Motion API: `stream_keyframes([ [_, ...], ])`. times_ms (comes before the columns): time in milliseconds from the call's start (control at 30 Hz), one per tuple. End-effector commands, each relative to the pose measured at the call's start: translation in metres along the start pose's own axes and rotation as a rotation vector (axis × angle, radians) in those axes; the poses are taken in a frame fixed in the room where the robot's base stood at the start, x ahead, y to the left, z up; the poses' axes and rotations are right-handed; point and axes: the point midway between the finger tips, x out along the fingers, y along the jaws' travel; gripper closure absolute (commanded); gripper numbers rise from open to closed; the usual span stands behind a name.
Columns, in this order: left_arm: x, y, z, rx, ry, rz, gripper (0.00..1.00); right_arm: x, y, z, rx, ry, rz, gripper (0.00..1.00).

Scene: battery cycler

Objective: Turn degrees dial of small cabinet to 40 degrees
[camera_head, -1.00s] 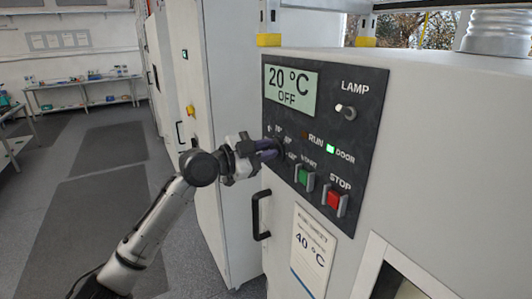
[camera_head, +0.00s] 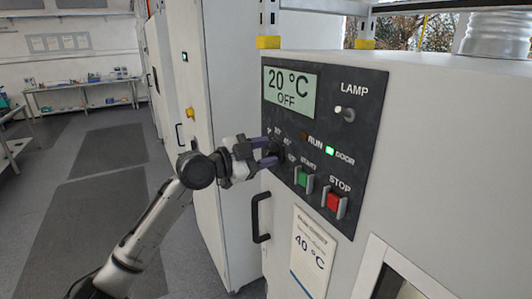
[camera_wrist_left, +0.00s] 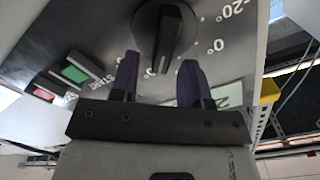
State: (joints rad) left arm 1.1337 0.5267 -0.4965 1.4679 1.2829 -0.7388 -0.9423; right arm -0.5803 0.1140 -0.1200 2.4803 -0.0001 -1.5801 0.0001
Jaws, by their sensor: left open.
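The degrees dial (camera_head: 275,144) is a black knob at the left of the small cabinet's dark control panel (camera_head: 334,83), partly hidden by my gripper in the head view. In the left wrist view the dial (camera_wrist_left: 166,33) shows its raised grip bar, with white degree marks beside it. The display (camera_head: 290,92) reads 20 °C and OFF. My left gripper (camera_head: 268,153) is open in front of the dial. In the left wrist view its two purple fingers (camera_wrist_left: 158,72) are apart, with the lower end of the bar between their tips; contact cannot be told. My right gripper is not in view.
The green START button (camera_head: 304,178) and red STOP button (camera_head: 334,202) are right of and below the dial. A lamp switch (camera_head: 345,113) is above right. A black door handle (camera_head: 261,217) lies below my gripper. A label (camera_head: 311,250) reads 40 °C.

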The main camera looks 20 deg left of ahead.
Motion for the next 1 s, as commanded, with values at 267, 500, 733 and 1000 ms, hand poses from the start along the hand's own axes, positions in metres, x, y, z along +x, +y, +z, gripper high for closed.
stream_keyframes([
  [267,-0.050,0.002,0.004,0.003,-0.002,-0.001,0.57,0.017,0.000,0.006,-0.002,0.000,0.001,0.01],
  [500,-0.094,0.002,0.003,0.002,-0.003,-0.001,0.57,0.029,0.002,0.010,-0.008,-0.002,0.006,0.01],
  [733,-0.122,0.001,0.001,0.002,-0.001,-0.001,0.57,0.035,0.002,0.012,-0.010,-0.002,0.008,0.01],
  [1000,-0.132,0.000,0.000,0.000,-0.001,0.001,0.57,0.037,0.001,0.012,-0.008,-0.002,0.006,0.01],
])
